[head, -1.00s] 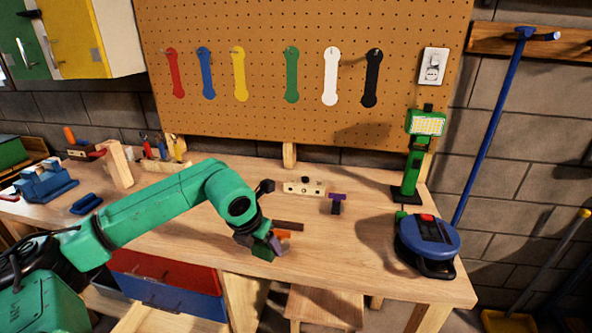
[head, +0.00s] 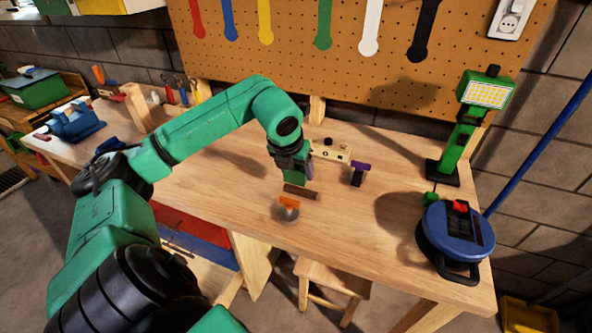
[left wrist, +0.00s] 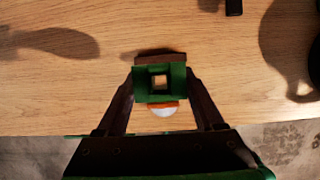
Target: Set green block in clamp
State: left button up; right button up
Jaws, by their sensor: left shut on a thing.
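My left gripper (head: 292,160) points down above the middle of the workbench. It is shut on the green block (head: 290,178), which hangs upright between the fingers. In the left wrist view the block (left wrist: 143,88) shows a square hole through its middle, with a finger on each side. A blue vise-like clamp (head: 75,122) stands at the bench's far left, well away from the gripper; its jaws are too small to judge. My right gripper is not in view.
Below the block lie a dark brown bar (head: 302,192) and an orange piece (head: 289,202) with a pale round part. A light block with holes (head: 330,150) and a purple-topped piece (head: 359,172) are nearby. A green lamp (head: 455,150) and blue device (head: 455,240) stand right.

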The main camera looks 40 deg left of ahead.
aim_at(294, 182)
pick_arm(q)
jog(key=f, duration=0.1)
jog(key=b, duration=0.1)
jog(key=f+b, duration=0.1)
jog(key=shift+s+f, duration=0.25)
jog(key=shift+f, duration=0.1)
notch_tip(294, 182, down, 2)
jog(key=shift+w+f+b, duration=0.15)
jog(key=shift+b, duration=1)
notch_tip(294, 182, down, 4)
jog(key=b, duration=0.3)
jog(key=shift+r, duration=0.2)
jog(key=o, duration=1.4)
jog(key=shift+r, duration=0.15)
